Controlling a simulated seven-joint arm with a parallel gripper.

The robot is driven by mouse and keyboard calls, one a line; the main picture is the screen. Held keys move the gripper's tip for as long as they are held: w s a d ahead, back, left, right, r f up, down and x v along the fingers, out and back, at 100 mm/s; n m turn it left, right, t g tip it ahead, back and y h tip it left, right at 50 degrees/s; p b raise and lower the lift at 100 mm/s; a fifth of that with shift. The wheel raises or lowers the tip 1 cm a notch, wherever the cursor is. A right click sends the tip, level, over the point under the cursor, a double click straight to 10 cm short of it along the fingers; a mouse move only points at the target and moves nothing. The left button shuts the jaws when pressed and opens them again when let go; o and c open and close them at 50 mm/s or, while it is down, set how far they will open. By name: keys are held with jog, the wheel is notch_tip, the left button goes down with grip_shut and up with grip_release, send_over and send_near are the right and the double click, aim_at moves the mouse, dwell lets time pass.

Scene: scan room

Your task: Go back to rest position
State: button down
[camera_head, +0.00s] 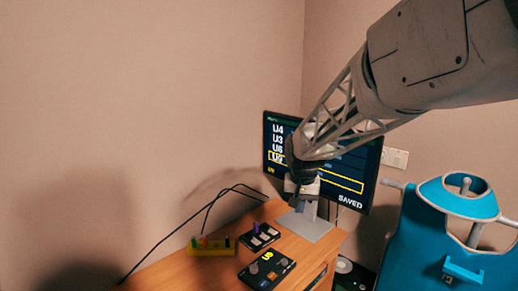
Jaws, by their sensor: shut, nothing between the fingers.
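My gripper (297,205) hangs at the end of my arm, in front of the monitor and above the wooden desk (225,272). It looks small and dark, and its fingers point down. It is shut and empty, apart from the things on the desk. My arm reaches in from the upper right and covers part of the monitor (275,130).
The monitor shows a list and "SAVED". On the desk are a dark panel with knobs (266,270), a small button box (260,237) and a yellow block (212,247). A socket (395,158) is on the wall.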

jog(key=s+d+r, duration=0.1)
jog(key=s+d, duration=0.2)
jog(key=s, duration=1.4)
jog(key=s+d+r+n+t, duration=0.1)
jog(key=s+d, duration=0.2)
jog(key=s, duration=1.5)
jog(key=shift+d+r+n, duration=0.25)
jog(key=shift+d+n, duration=0.05)
jog(key=shift+d, duration=0.05)
